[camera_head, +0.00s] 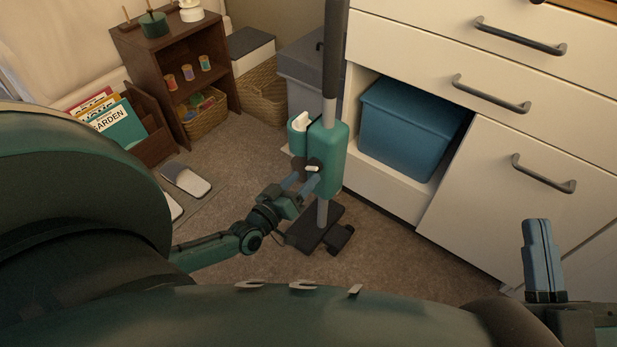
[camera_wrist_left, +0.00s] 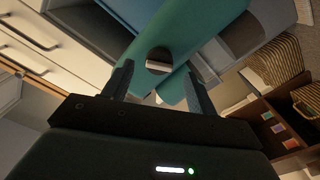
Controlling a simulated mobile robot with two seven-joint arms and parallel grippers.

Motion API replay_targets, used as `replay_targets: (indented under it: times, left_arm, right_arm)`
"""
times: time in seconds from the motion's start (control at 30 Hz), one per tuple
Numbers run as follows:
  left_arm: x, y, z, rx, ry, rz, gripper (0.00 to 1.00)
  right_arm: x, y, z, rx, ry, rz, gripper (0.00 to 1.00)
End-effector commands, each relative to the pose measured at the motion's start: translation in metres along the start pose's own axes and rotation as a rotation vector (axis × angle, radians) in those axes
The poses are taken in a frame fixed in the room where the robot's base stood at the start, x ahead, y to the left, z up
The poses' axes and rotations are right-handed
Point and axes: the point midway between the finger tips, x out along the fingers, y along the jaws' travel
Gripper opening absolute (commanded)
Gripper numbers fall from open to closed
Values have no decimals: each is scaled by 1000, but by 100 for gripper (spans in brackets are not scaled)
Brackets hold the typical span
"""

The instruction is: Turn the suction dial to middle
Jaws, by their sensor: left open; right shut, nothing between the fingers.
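The teal upright vacuum (camera_head: 332,160) stands on the carpet in front of the cabinet, its dark floor head (camera_head: 318,235) below. The suction dial (camera_head: 312,167) is a small dark round knob with a white bar on the vacuum's body. In the left wrist view the dial (camera_wrist_left: 158,60) lies ahead between my fingers, its white bar roughly level in that picture. My left gripper (camera_head: 302,184) is open just short of the dial, its fingers (camera_wrist_left: 158,82) to either side; I cannot tell whether they touch. My right gripper (camera_head: 540,225) is shut and empty at the right, away from the vacuum.
A blue bin (camera_head: 410,125) sits in the open cabinet bay behind the vacuum. White drawers (camera_head: 470,70) with grey handles rise at the right. A brown shelf (camera_head: 170,70), a book box (camera_head: 145,140) and slippers (camera_head: 185,180) stand left. Carpet around the vacuum's left is mostly clear.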

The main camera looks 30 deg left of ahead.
Motion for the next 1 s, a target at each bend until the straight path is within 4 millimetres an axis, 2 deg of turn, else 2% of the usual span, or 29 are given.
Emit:
replay_targets:
  times: [0.03, 0.2, 0.57, 1.0]
  left_arm:
    - [9, -1, 2, 0, 2, 2, 58]
    - [27, 0, 1, -1, 0, 0, 58]
    - [32, 0, 0, 0, -1, 0, 58]
    - [32, 0, 0, 0, -1, 0, 23]
  right_arm:
    - [1, 1, -1, -17, 26, -3, 0]
    - [6, 4, -9, -54, 82, -9, 0]
    - [7, 5, -13, -67, 101, -11, 0]
    - [7, 5, -13, -67, 100, -11, 0]
